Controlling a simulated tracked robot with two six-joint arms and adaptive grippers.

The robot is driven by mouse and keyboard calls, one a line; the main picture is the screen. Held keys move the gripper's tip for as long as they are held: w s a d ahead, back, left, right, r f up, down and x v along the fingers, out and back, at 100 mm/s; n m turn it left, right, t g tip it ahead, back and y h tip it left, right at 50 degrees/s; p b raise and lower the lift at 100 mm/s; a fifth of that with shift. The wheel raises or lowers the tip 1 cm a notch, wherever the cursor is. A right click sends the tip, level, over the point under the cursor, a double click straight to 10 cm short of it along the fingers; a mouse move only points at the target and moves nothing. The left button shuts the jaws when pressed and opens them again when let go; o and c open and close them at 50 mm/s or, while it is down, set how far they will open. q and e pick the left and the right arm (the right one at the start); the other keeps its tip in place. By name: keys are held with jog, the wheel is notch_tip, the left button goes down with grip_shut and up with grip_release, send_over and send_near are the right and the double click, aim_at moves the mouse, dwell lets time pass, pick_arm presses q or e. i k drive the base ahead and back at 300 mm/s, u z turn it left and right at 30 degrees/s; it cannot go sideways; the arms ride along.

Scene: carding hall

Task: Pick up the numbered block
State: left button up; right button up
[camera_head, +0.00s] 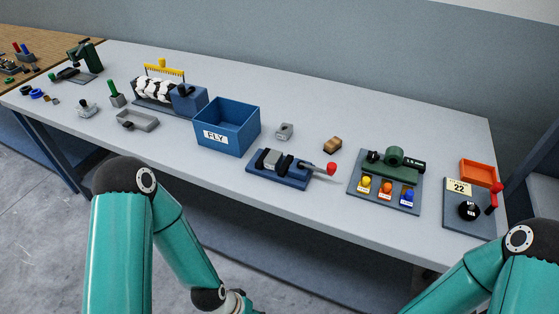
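I cannot make out a number on any loose block. A small grey block (285,131) with a dark mark on top lies on the table right of the blue bin. A small brown block (332,145) lies to its right. A card reading 22 (459,187) is on the dark panel (454,219) at the right end. My two teal arms come in at the bottom left and bottom right. Both grippers are out of the picture, and neither arm touches anything on the table.
A blue bin (211,148) marked FLY stands mid-table. In front are a blue clamp fixture with a red-knobbed lever (331,169) and a green device (393,160) with coloured knobs. An orange tray (478,173) is far right. A grey tray (137,120) and roller machine (187,99) stand left.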

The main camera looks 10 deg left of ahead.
aim_at(271, 162)
jog(key=u, duration=1.15)
jog(key=i, duration=0.15)
jog(key=z, duration=2.8)
jog(key=i, duration=0.2)
jog(key=z, duration=2.05)
jog(key=k, duration=0.95)
jog(key=u, duration=0.3)
jog(key=k, duration=1.3)
jog(key=u, duration=0.8)
jog(key=k, duration=0.3)
jog(key=u, duration=0.1)
